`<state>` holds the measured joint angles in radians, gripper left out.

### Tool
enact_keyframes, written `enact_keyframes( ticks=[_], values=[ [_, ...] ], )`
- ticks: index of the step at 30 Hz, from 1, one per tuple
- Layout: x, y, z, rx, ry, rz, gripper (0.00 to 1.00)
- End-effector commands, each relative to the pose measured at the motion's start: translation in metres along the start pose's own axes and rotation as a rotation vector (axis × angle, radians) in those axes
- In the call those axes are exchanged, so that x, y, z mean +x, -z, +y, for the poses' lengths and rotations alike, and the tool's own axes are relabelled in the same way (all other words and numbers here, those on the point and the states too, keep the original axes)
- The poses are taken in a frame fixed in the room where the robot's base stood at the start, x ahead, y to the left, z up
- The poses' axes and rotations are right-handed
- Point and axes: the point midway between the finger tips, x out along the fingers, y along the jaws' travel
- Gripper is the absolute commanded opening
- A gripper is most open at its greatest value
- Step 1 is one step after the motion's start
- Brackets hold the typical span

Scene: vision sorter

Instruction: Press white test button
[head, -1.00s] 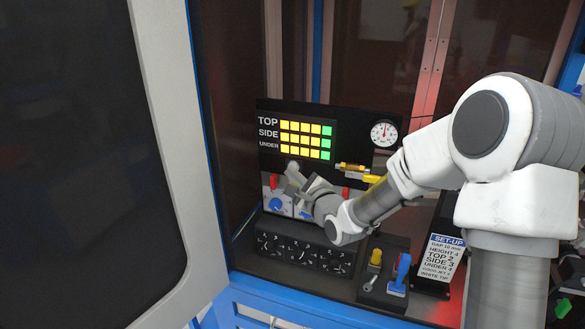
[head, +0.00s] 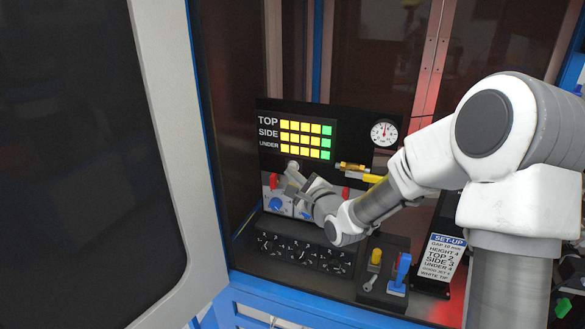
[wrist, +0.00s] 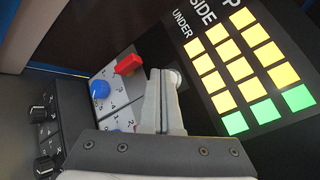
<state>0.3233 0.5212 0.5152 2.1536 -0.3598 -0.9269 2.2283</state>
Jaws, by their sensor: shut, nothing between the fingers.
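The white button (head: 293,165) is a small pale round knob just below the lit panel. It also shows in the wrist view (wrist: 178,79), right beside my fingertips and partly hidden by them. My gripper (head: 291,176) is shut and empty, with its fingers pointing at the panel by the button. In the wrist view the two pale fingers (wrist: 161,76) lie together. I cannot tell whether they touch the button.
The display (head: 305,140) shows TOP, SIDE and UNDER rows of yellow squares, each ending in green. Red switches and blue knobs (wrist: 100,89) sit close beside my fingers. Black dials (head: 268,245), a blue lever (head: 402,270) and a gauge (head: 384,133) are nearby. A door (head: 165,130) stands at left.

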Motion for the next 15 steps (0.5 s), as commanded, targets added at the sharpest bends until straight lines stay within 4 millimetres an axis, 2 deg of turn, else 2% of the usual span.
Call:
enact_keyframes(
  ticks=[15],
  values=[
    [-0.0074, -0.0058, 0.0060, 0.000, -0.001, -0.002, 0.00]
  ],
)
